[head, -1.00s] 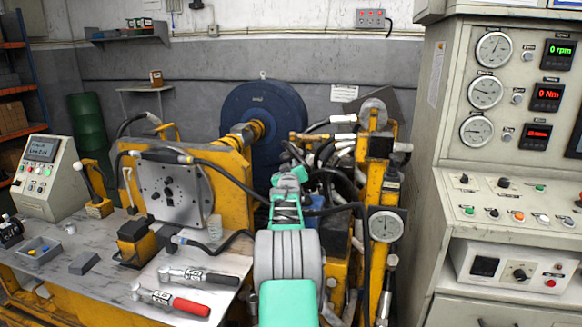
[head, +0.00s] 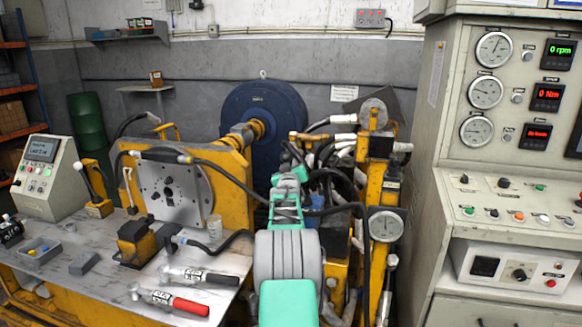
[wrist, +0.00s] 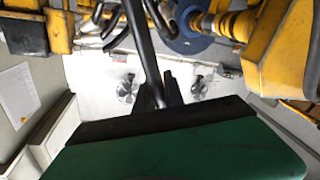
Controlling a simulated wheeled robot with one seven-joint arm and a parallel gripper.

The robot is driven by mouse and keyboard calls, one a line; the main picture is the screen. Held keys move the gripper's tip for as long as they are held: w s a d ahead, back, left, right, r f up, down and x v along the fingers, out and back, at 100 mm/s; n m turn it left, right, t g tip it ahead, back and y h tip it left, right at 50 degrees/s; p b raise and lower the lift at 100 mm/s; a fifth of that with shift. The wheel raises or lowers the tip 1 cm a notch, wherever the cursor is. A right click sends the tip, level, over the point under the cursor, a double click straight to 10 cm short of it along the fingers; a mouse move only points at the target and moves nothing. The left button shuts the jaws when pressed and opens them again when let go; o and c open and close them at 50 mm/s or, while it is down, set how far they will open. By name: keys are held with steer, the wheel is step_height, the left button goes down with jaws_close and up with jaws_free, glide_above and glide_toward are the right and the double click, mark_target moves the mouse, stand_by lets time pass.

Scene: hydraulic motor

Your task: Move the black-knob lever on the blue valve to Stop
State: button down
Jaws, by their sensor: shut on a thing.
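In the wrist view, my gripper (wrist: 156,92) has its dark fingers closed around the lower end of a dark lever rod (wrist: 142,40). The rod runs from the top of the picture down between the fingers. The black knob is hidden in the grip. In the head view, my gripper (head: 288,176) reaches in among the black hoses at the centre. Its fingertips and the lever cannot be made out there. A small patch of blue (head: 311,242) shows just right of my arm and may be the valve. The valve's position labels are not readable.
A yellow frame with a round gauge (head: 385,226) stands close to the right of my arm. Black hoses (head: 345,190) crowd around the gripper. A workbench (head: 225,266) with torque tools lies left. The control cabinet (head: 480,120) stands right.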

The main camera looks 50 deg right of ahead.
steer(key=shift+f, duration=0.1)
steer(key=s+m+b, duration=0.1)
steer(key=b, duration=0.1)
steer(key=s+d+r+m+b, duration=0.1)
steer(key=s+m+b, duration=0.1)
steer(key=b, duration=0.1)
steer(key=s+d+m+h+b, duration=0.1)
steer(key=s+m+b, duration=0.1)
steer(key=b, duration=0.1)
steer(key=shift+d+r, duration=0.1)
steer(key=shift+r, duration=0.15)
steer(key=c, duration=1.4)
jaws_free()
steer(key=shift+c, duration=0.2)
steer(key=b+v, duration=0.1)
steer(key=v, duration=0.7)
